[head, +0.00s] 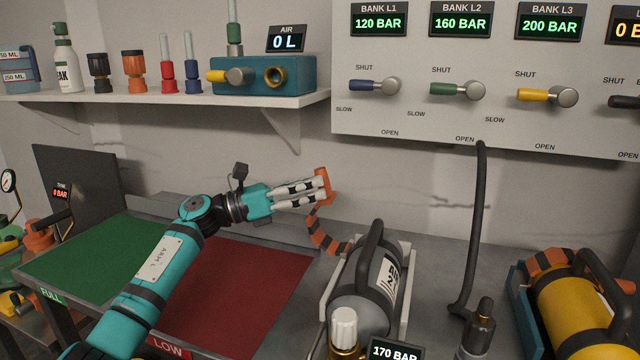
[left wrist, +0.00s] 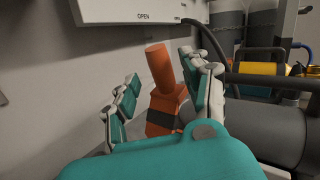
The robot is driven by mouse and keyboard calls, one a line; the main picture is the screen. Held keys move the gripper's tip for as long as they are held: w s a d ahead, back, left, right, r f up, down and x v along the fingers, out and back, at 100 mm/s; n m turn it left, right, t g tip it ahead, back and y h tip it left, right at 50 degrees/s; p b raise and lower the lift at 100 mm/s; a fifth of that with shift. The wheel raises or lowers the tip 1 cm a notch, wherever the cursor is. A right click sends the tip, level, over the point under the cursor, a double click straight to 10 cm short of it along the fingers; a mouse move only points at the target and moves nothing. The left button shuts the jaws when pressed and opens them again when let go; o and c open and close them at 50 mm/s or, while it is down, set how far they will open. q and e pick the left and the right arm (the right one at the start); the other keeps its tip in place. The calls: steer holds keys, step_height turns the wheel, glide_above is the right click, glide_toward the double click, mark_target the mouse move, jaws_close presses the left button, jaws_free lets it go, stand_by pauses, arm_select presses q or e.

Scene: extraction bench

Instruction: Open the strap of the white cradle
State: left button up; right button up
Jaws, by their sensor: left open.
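The white cradle (head: 404,318) stands on the bench and holds a grey cylinder (head: 365,290) with a dark carry handle. Its orange and black strap (head: 322,238) curves up and left from the cradle's left side, clear of the cylinder, and does not cross it. An orange end piece (head: 325,186) is at the strap's raised end. My left gripper (head: 316,188) is open, with its fingers beside this end piece. In the left wrist view the orange end piece (left wrist: 161,68) stands between the two fingers; contact cannot be told. My right gripper is not in view.
A yellow cylinder (head: 575,318) sits in a teal cradle at right, with an orange strap over it. A black hose (head: 477,220) hangs from the valve panel (head: 400,120). A shelf (head: 180,98) overhangs at left. Green (head: 95,262) and red (head: 245,290) mats lie clear.

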arm_select(q)
steer(key=v, duration=0.9)
steer(key=shift+a+f, duration=0.1)
